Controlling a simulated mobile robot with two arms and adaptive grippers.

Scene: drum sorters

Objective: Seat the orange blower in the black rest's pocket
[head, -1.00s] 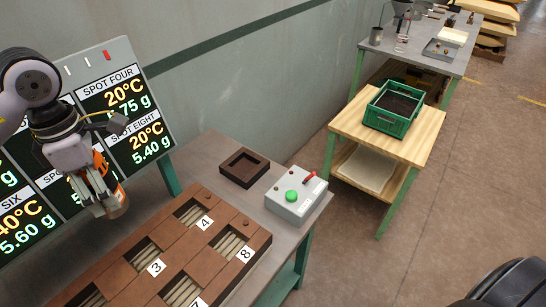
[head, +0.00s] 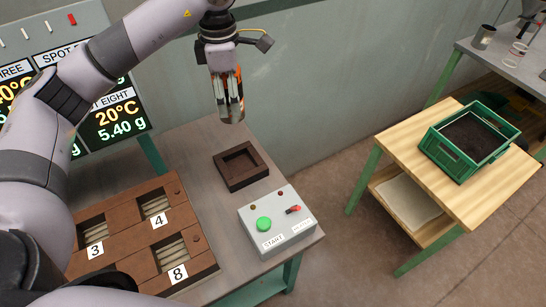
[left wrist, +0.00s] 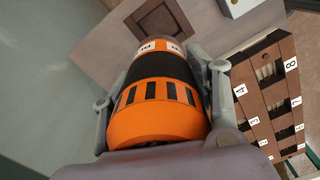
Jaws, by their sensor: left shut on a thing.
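My left gripper (head: 229,108) is shut on the orange blower (left wrist: 155,100), which has a black band and dark slots in the left wrist view. In the head view the blower is mostly hidden behind the fingers. It hangs above the table's back edge, apart from the black rest. The black rest (head: 260,177) is a dark square block with a square pocket, lying on the grey table behind the control box. The pocket looks empty. The rest also shows in the left wrist view (left wrist: 186,33), beyond the blower's far end. My right gripper is not in view.
A grey control box (head: 290,236) with a green button and a red switch stands in front of the rest. A brown block (head: 128,258) with numbered slots lies to the left. A green crate (head: 438,154) stands on a wooden table at the right.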

